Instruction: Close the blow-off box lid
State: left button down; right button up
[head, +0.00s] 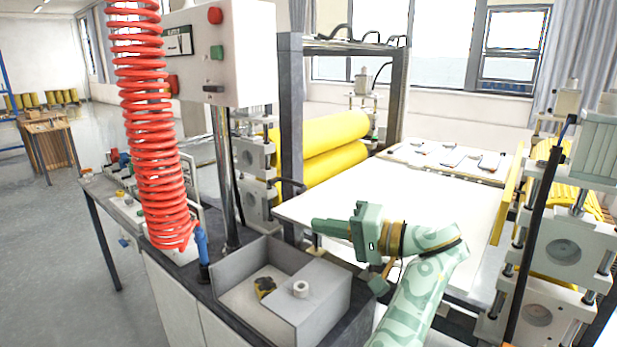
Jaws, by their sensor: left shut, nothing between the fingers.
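The blow-off box (240,312) is a grey open-topped box on the dark bench top at the lower middle. Its left part is open, and a small black and yellow item (265,287) shows inside. A flat grey piece (325,283), which looks like the lid, lies over the right part. A pale round knob (300,289) stands on it. My left gripper (318,227) is green, shut and empty. It points left, above and behind the box in the picture, apart from the lid. My right gripper is not in view.
A red coiled hose (155,130) with a blue nozzle (202,245) hangs left of the box. A metal post (225,180) carries a control box (235,50) behind it. A white table (385,192) and yellow rollers (325,145) lie beyond my gripper.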

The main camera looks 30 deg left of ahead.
aim_at(303, 188)
jog(key=i+j, duration=0.2)
jog(key=i, duration=0.2)
jog(key=i+j, duration=0.2)
jog(key=i, duration=0.25)
